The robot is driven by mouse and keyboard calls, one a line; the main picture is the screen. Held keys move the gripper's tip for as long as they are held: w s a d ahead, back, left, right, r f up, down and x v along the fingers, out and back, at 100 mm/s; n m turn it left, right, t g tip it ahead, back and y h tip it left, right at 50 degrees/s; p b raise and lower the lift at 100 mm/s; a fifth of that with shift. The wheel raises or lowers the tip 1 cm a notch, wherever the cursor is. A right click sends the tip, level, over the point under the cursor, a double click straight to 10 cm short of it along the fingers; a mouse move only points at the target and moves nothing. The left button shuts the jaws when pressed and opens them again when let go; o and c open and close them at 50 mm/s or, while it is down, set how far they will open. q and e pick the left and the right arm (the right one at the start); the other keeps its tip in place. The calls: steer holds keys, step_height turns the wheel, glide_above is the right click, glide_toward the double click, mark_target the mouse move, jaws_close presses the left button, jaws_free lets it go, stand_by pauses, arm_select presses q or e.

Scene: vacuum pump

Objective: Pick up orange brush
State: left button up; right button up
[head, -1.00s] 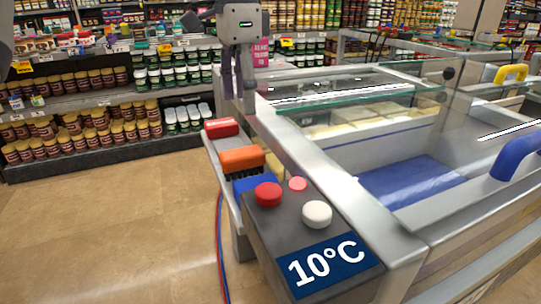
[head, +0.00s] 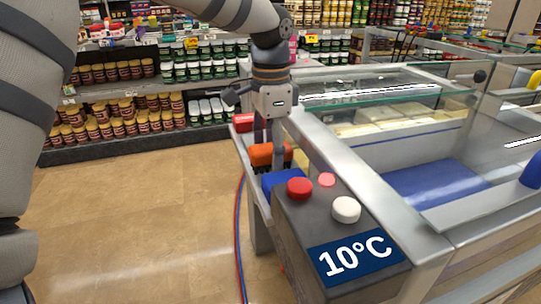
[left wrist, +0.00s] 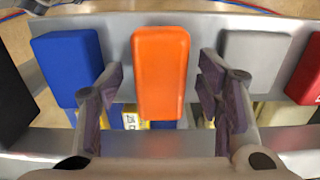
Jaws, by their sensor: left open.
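The orange brush (head: 268,154) with dark bristles sits on a narrow side shelf of the freezer. It also shows in the left wrist view (left wrist: 160,72), upright in the middle of the picture. My left gripper (head: 270,143) comes down over the brush in the head view. In the left wrist view the open gripper (left wrist: 163,85) has one finger on each side of the brush, with a gap on both sides. My right gripper is not in view.
On the shelf (left wrist: 120,22), a blue item (left wrist: 70,66) and a grey item (left wrist: 252,62) flank the brush, with a red one (head: 243,122) farther along. A control box (head: 335,215) with knobs and a 10°C label stands nearer. The floor at left is clear.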

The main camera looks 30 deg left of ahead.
mark_target(270, 147)
arm_select(q)
steer(key=shift+f, duration=0.25)
stand_by(0.3)
steer(key=c, duration=1.2)
steer(key=shift+c, duration=0.2)
step_height(270, 147, up, 11)
steer(key=shift+f, duration=0.2)
steer(key=o, duration=0.5)
steer(key=c, duration=0.4)
steer(key=shift+f, duration=0.1)
